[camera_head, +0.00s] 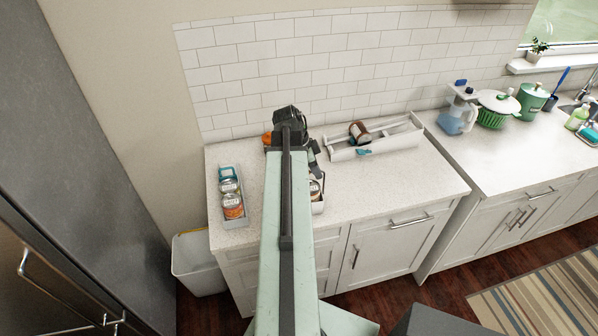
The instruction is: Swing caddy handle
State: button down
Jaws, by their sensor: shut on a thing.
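My gripper (314,160) is at the far end of my pale green arm, over the left counter; its jaws are shut, and the arm hides most of what they hold. A caddy (318,207) stands below and partly behind my arm; its pale end and a can (315,189) show at the right side of the arm. The handle is hidden from this view, so its angle cannot be told.
A grey tray of cans (235,222) stands left of my arm. A long white tray (340,155) with a brown jar (359,132) lies against the tiled wall to the right. A white bin (197,266) is on the floor. The counter's right front is clear.

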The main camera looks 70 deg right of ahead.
jog(key=shift+w+d+f, duration=0.2)
jog(key=shift+w+d, duration=0.45)
jog(key=shift+d, duration=0.45)
jog(key=shift+w+d+f+b, duration=0.3)
jog(key=shift+w+d+b, duration=0.1)
jog(key=shift+d, duration=0.15)
jog(key=shift+w+d+f+b, duration=0.3)
jog(key=shift+w+d+b, duration=0.1)
jog(key=shift+d, duration=0.1)
jog(key=shift+d+f, duration=0.1)
jog(key=shift+f, duration=0.05)
jog(key=shift+w+d+f+b, duration=0.65)
jog(key=shift+d+f+b, duration=0.2)
jog(key=shift+d+b, duration=0.1)
